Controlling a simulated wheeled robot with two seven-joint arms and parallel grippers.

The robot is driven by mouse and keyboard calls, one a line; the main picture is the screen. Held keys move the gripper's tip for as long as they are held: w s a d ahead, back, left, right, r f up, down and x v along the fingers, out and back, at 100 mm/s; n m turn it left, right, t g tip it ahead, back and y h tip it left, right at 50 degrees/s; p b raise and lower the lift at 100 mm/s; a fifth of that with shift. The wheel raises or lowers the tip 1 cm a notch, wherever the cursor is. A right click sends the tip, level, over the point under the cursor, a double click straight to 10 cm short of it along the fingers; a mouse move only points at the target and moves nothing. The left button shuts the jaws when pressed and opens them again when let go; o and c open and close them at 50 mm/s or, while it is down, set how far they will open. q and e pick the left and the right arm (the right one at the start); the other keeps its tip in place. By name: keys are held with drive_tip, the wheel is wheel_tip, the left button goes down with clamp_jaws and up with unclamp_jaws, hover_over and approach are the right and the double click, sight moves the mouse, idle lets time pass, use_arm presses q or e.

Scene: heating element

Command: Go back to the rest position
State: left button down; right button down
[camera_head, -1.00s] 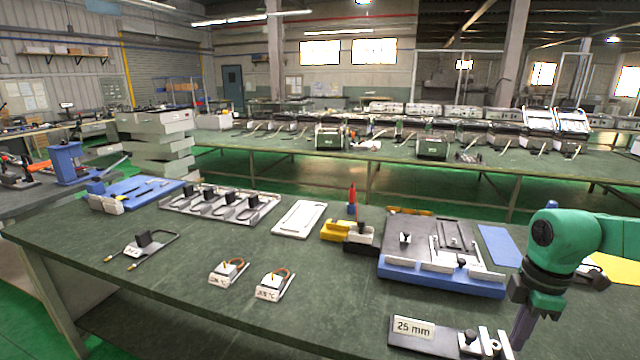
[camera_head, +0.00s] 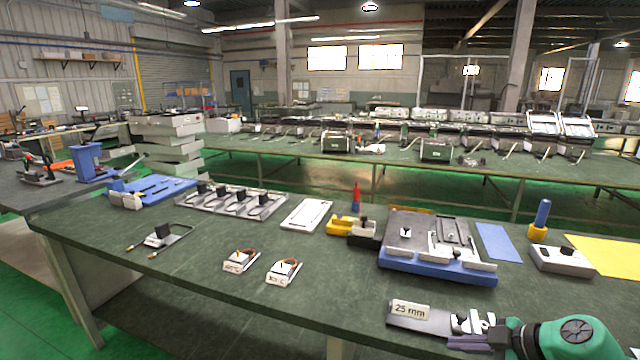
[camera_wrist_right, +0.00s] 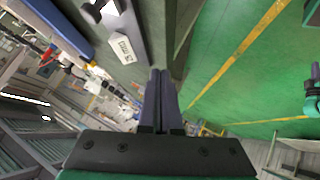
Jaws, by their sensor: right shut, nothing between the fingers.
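My right gripper (camera_head: 468,343) is low at the right front of the table, close beside the grey plate marked "25 mm" (camera_head: 408,312). In the right wrist view its two dark fingers (camera_wrist_right: 160,80) are together with nothing between them, pointing out past the table edge over the green floor. The plate's white label (camera_wrist_right: 122,46) shows at the top of that view. I cannot tell whether the gripper touches the plate. My left gripper is in neither view. A heating element with a black block (camera_head: 163,234) lies at the table's left.
A blue-based fixture (camera_head: 436,262) stands behind the plate. Two small white labelled units (camera_head: 240,261) sit front centre. A grey controller box (camera_head: 562,261), a blue-handled tool (camera_head: 541,218) and a yellow sheet (camera_head: 610,257) are at right.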

drive_tip(key=s+d+f+m+t+h, duration=0.3)
drive_tip(key=s+f+m+t+h, duration=0.15)
drive_tip(key=f+m+h, duration=0.5)
drive_tip(key=s+a+f+m+g+y, duration=0.2)
drive_tip(key=s+a+g, duration=0.2)
drive_tip(key=s, duration=0.3)
drive_tip(key=s+a+f+m+g+y, duration=0.1)
drive_tip(key=s+a+f+g+y, duration=0.1)
drive_tip(key=s+a+g, duration=0.4)
drive_tip(key=s+d+f, duration=0.1)
drive_tip(key=s+f, duration=0.1)
drive_tip(key=f, duration=1.1)
drive_tip(key=s+d+f, duration=0.1)
drive_tip(key=s+f, duration=0.2)
drive_tip(key=f, duration=0.9)
drive_tip(key=s+d+f, duration=0.2)
drive_tip(key=s+f, duration=1)
drive_tip(key=s, duration=0.3)
drive_tip(key=shift+s+d+f+g+h, duration=0.2)
drive_tip(key=shift+d+f+g+h, duration=0.15)
drive_tip(key=shift+d+g, duration=0.1)
